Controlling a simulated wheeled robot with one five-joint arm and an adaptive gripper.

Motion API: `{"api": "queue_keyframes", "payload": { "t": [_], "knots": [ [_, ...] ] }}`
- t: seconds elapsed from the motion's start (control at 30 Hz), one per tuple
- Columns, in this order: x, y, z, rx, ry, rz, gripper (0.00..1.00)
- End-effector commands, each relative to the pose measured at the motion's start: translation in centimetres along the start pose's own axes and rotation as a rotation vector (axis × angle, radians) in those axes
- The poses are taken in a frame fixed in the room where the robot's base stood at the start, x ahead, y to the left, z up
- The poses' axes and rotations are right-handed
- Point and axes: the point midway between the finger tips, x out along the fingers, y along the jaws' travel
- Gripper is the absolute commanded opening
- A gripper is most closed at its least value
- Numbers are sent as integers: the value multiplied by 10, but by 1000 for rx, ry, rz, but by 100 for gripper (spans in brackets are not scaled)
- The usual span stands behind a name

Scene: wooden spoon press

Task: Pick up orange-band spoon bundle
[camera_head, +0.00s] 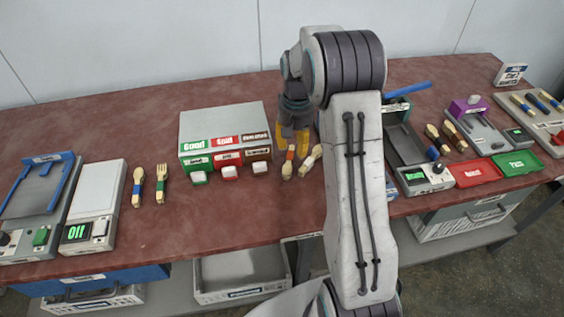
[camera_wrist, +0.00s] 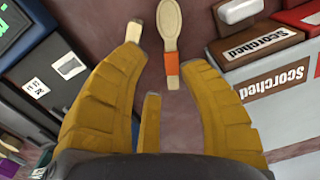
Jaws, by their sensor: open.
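The orange-band spoon bundle (camera_wrist: 170,28) lies on the red-brown table in the wrist view, its pale bowl pointing away and its orange band (camera_wrist: 172,64) nearer me. In the head view the bundle (camera_head: 287,171) lies right of the grey label box. My gripper (camera_wrist: 167,57) is open, with yellow fingers on either side of the banded end; I see no contact. In the head view my gripper (camera_head: 294,140) points down just behind the bundle. Another pale utensil (camera_head: 311,158) lies close on the right; in the wrist view a pale end shows at my left fingertip.
Presses and red and green trays (camera_head: 516,162) fill the right.

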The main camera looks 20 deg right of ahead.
Motion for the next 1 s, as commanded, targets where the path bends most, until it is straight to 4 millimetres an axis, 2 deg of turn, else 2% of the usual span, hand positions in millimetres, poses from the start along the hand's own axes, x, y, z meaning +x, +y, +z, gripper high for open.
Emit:
{"api": "queue_keyframes", "payload": {
  "t": [0.13,0.57,1.0],
  "knots": [
    [-7,-2,-8,42,21,-5,38],
    [-5,-1,-6,138,10,-3,38],
    [28,-2,-9,150,8,-2,38]
  ]
}}
